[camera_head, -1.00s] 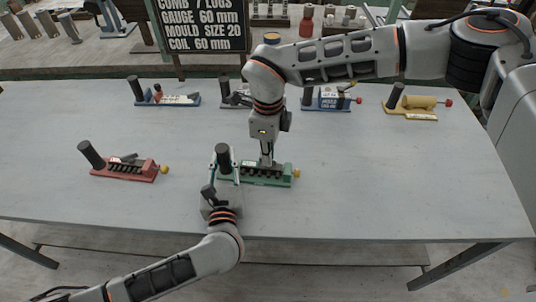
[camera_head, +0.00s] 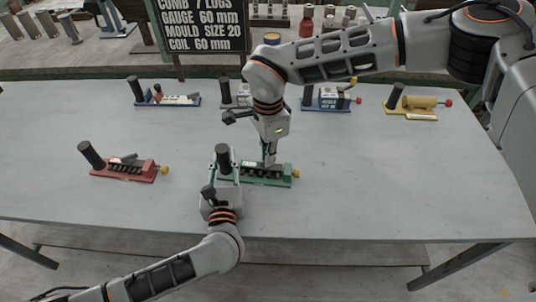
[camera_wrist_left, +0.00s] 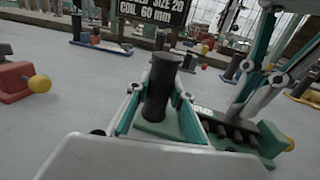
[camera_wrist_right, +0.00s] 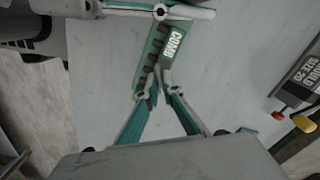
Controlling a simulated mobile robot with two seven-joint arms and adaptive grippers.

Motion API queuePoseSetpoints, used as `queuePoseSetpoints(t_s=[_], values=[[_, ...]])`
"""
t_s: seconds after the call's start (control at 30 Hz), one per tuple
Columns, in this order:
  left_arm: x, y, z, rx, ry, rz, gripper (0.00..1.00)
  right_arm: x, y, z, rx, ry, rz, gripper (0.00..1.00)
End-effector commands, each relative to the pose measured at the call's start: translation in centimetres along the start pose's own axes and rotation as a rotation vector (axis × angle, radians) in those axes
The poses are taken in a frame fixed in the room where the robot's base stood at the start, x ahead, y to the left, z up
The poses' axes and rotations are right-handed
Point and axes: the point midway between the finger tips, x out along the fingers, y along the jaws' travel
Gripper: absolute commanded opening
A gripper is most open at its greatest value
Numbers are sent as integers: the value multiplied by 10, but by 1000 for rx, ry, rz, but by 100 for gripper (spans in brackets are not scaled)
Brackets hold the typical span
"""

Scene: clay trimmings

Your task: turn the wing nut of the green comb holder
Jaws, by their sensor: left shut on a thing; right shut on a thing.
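The green comb holder (camera_head: 282,180) lies on the grey table, with a dark upright post (camera_head: 222,155) at its left end and a yellow knob (camera_head: 296,173) at its right. My left gripper (camera_head: 223,172) is shut around the post; the left wrist view shows a finger on each side of the post (camera_wrist_left: 163,80). My right gripper (camera_head: 268,162) points down over the holder's middle, its fingertips closed together beside the COMB label (camera_wrist_right: 173,47). The wing nut is hidden between these fingertips. The holder's toothed edge shows in the right wrist view.
A red holder (camera_head: 122,170) lies to the left. Blue holders (camera_head: 170,100) (camera_head: 328,103) and a yellow one (camera_head: 412,104) stand along the back, with another partly behind my right arm. A dark sign (camera_head: 205,25) stands behind the table. The front right of the table is clear.

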Motion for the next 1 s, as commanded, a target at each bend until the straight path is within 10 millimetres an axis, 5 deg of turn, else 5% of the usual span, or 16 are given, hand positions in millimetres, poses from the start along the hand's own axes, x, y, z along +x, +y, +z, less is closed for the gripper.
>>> queuePoseSetpoints(t_s=[0.57, 0.63, 1.0], values=[[1, 2, 0, 1, 0, 3, 0, 0, 0, 0, -30, 1, 1, 0], [1, 2, 0, 1, 0, 3, 0, 0, 0, 0, -30, 1, 1, 23], [0, 1, 0, 0, 0, 1, 0, -2, 0, 0, -29, 1, 0, 23]])
